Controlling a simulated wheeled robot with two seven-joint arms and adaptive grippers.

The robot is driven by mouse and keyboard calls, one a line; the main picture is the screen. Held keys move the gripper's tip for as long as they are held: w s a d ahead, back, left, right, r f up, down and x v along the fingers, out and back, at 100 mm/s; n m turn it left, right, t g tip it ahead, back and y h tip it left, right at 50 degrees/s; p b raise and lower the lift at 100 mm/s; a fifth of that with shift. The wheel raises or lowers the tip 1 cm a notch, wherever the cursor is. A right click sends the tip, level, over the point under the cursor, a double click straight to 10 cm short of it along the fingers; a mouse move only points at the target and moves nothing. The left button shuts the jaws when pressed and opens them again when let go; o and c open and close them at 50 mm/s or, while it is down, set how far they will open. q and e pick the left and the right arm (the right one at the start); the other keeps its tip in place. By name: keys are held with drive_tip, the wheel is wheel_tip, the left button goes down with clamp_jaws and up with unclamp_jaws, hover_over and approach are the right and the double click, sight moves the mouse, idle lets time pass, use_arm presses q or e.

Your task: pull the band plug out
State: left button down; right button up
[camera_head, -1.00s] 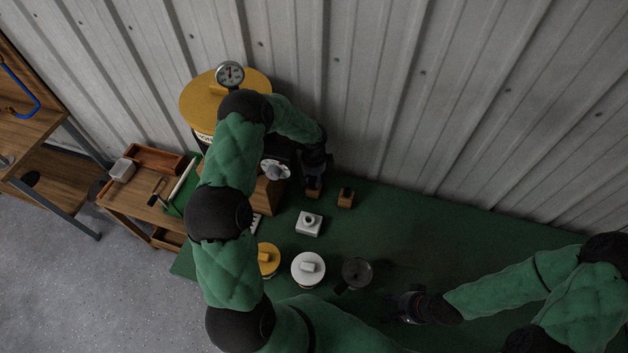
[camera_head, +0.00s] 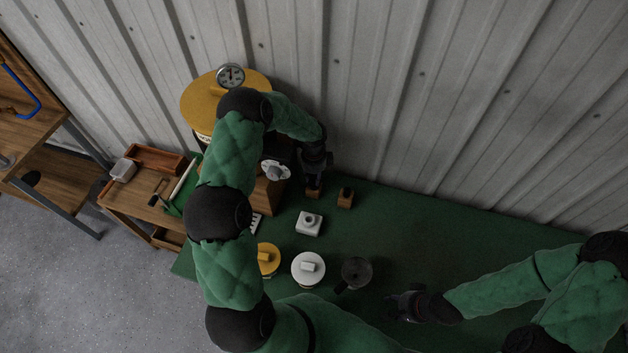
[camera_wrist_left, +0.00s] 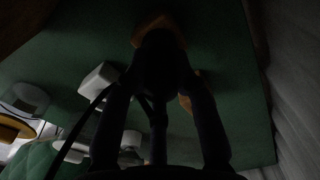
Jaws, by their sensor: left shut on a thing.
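My left gripper (camera_head: 314,166) is shut on a dark plug (camera_wrist_left: 160,60). The plug is at a small wooden block (camera_head: 314,193), which also shows in the left wrist view (camera_wrist_left: 158,24). Whether the plug is still seated in the block is too dark to tell. A second wooden block (camera_head: 345,198) with a dark top stands just to the right. A box with a pale dial (camera_head: 275,170) stands to the left, partly behind my left arm. My right gripper (camera_head: 404,306) is low over the green table at the right, away from the blocks; its fingers are too dark to read.
A white socket-like box (camera_head: 309,223) sits in front of the blocks. A yellow-lidded jar (camera_head: 267,260), a white-lidded jar (camera_head: 308,268) and a dark mug (camera_head: 356,273) stand nearer. A yellow-topped barrel (camera_head: 200,103) is behind. The green table (camera_head: 450,235) is clear at right.

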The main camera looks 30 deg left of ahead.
use_arm(q)
drive_tip(key=shift+r+p, duration=0.3)
drive_tip(key=shift+r, duration=0.25)
use_arm(e)
drive_tip(key=shift+r, duration=0.3)
use_arm(q)
drive_tip(key=shift+r+p, duration=0.7)
drive_tip(key=shift+r, duration=0.65)
use_arm(e)
drive_tip(key=shift+r, duration=0.7)
use_arm(q)
drive_tip(key=shift+r+p, duration=0.9)
drive_tip(key=shift+r, duration=0.6)
use_arm(e)
drive_tip(key=shift+r, duration=0.9)
